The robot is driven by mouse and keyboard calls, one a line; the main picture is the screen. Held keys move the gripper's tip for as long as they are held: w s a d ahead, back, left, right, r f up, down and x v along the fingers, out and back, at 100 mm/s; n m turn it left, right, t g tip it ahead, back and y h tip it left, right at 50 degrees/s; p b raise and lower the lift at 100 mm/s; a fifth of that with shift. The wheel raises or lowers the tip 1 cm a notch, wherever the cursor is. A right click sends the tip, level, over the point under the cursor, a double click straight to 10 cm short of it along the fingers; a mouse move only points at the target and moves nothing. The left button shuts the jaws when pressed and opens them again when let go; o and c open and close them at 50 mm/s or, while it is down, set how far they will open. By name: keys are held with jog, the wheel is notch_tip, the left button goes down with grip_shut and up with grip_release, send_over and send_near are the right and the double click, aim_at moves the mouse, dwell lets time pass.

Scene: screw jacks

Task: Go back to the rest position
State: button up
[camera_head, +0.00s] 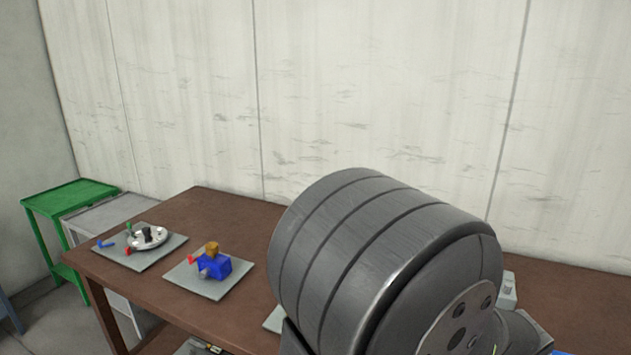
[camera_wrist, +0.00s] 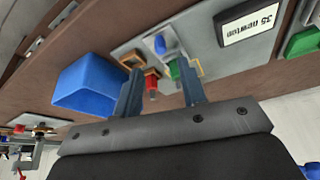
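My gripper (camera_wrist: 161,92) shows in the wrist view with its two blue-grey fingers spread apart and nothing held between them. Beyond the fingers is a grey plate (camera_wrist: 203,50) with a red part (camera_wrist: 151,84), a green part (camera_wrist: 174,69) and a blue part (camera_wrist: 160,44). The fingers overlap these parts in the picture, but I see no grip on any of them. In the head view a large dark grey link of my arm fills the lower right, and my gripper is hidden.
A green stand (camera_head: 70,196) is at far left.

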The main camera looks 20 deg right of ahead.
jog(key=shift+x, duration=3.55)
jog(key=shift+r, duration=0.15)
jog(key=v, duration=1.7)
jog(key=x, duration=1.7)
jog(key=shift+a, duration=0.1)
jog(key=w+d, duration=0.5)
jog(key=shift+w+d, duration=0.35)
jog(key=shift+d, duration=0.05)
jog(key=v, duration=1.7)
jog(key=shift+r, duration=0.1)
